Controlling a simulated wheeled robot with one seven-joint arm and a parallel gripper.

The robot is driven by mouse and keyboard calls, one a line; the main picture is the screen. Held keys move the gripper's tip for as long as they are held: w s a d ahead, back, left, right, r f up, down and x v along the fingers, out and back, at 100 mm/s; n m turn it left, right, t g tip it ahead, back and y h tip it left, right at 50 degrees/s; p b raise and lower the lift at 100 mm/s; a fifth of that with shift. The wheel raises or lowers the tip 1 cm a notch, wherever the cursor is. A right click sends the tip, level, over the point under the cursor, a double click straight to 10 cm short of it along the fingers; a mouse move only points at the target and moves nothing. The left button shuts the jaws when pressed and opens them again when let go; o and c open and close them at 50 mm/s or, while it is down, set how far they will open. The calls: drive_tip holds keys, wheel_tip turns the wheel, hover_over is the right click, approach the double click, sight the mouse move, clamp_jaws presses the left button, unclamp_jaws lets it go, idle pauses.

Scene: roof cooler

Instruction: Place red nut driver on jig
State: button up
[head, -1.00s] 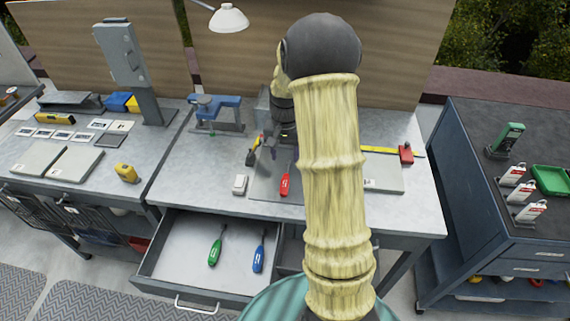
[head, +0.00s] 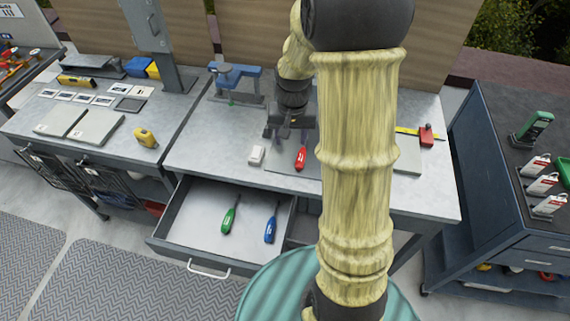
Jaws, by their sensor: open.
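The red nut driver (head: 301,158) lies on a flat grey plate (head: 279,162) on the middle workbench, its red handle toward the bench front. Its upper end reaches up toward my gripper, and its shaft is hard to make out. My gripper (head: 288,134) is open above the plate, just behind the red handle. The gap between its fingers is too small to see clearly. I cannot tell whether it touches the driver. My arm hides the right part of the plate. No part is clearly recognisable as the jig; the plate may be it.
A white block (head: 257,155) sits left of the plate. A blue vise (head: 236,77) stands behind. The open drawer (head: 186,221) holds a green driver (head: 230,219) and a blue driver (head: 271,226). A red and yellow tool (head: 426,136) lies right. Bare bench lies left of the block.

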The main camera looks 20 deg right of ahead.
drive_tip(key=s+a+r+n, duration=0.1)
drive_tip(key=s+a+n, duration=0.1)
drive_tip(key=s, duration=0.4)
drive_tip(key=s+a+r+n+t, duration=0.1)
drive_tip(key=s+a+n, duration=0.1)
drive_tip(key=s+a, duration=0.3)
drive_tip(key=shift+s+t, duration=0.3)
drive_tip(key=shift+s, duration=0.1)
idle(0.3)
